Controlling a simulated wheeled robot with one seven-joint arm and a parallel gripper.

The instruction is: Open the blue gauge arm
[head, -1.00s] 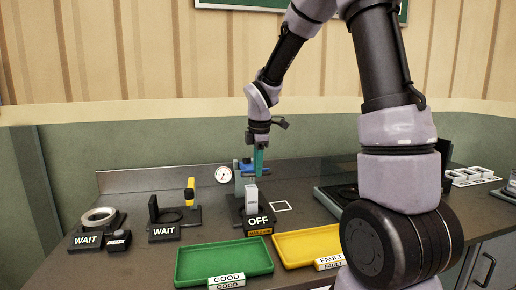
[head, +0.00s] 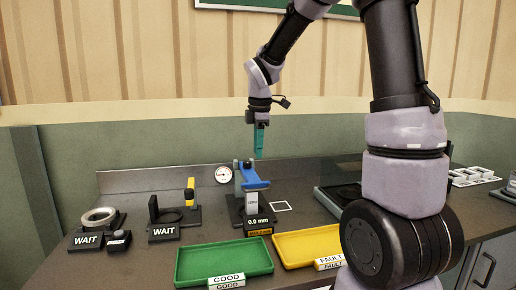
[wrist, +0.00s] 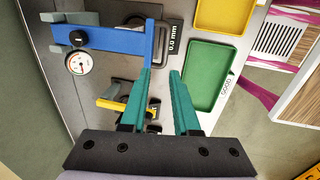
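The blue gauge arm (head: 252,180) reaches from its post at the back toward the front of the gauge stand. In the wrist view the blue arm (wrist: 108,40) spans from the post on the left to over the stand base at the right. A round white dial (head: 223,174) sits beside it. The display (head: 258,221) on the stand reads 0.0 mm. My gripper (head: 259,157) is above the stand, apart from the arm, with teal fingers pointing down. In the wrist view my gripper (wrist: 160,73) shows a gap between its fingers and holds nothing.
A green GOOD tray (head: 195,262) and a yellow FAULT tray (head: 290,261) lie in front. A yellow-topped fixture (head: 191,190) and a ring holder (head: 99,217), both with WAIT signs, stand left.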

